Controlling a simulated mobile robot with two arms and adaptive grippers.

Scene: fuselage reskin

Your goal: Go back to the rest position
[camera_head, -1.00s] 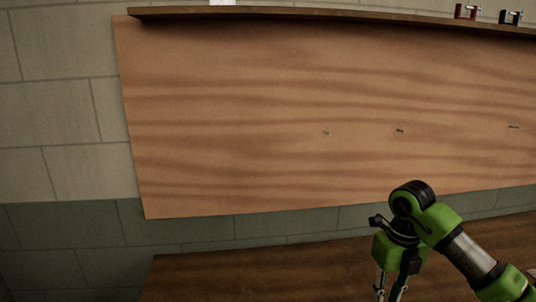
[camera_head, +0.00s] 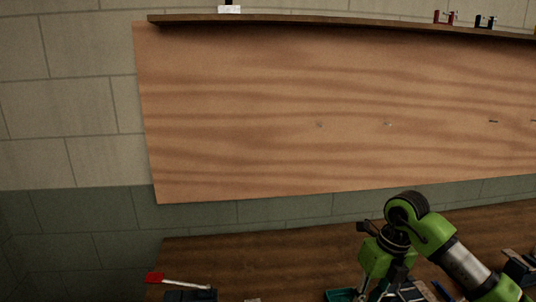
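My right arm, green and black, comes in from the lower right, and its gripper (camera_head: 385,284) points down over the wooden workbench (camera_head: 260,258). The fingertips run down to the bottom edge among dark items, so I cannot tell whether it is open or shut. My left gripper is not in view.
A wooden panel (camera_head: 250,110) hangs on the block wall (camera_head: 75,90), with a shelf (camera_head: 330,24) on top holding red (camera_head: 443,17) and dark clamps (camera_head: 485,21). A red-tipped tool (camera_head: 155,278), a teal tray (camera_head: 340,295) and other items lie along the bench's lower part.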

